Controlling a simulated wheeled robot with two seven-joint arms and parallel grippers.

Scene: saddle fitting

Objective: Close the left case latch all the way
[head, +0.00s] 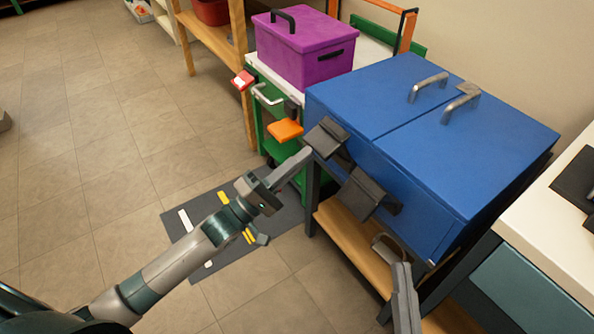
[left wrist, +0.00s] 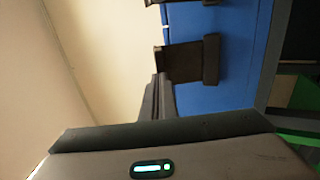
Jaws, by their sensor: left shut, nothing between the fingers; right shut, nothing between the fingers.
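The blue case (head: 430,150) has two dark latches on its front face. The left latch (head: 327,138) is a dark flap standing out at an angle from the case; the other latch (head: 366,194) also sticks out. My left gripper (head: 306,153) is shut and empty, its tip at the lower left edge of the left latch. In the left wrist view, the shut fingers (left wrist: 158,88) reach up to a latch (left wrist: 185,62) on the blue face; whether they touch it I cannot tell. My right gripper (head: 401,268) is shut and empty below the case's front.
The case stands on a wood-shelved stand (head: 350,235). A green cart with a purple box (head: 305,55) and an orange block (head: 286,130) stands behind, on the left. A white counter (head: 560,200) lies to the right.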

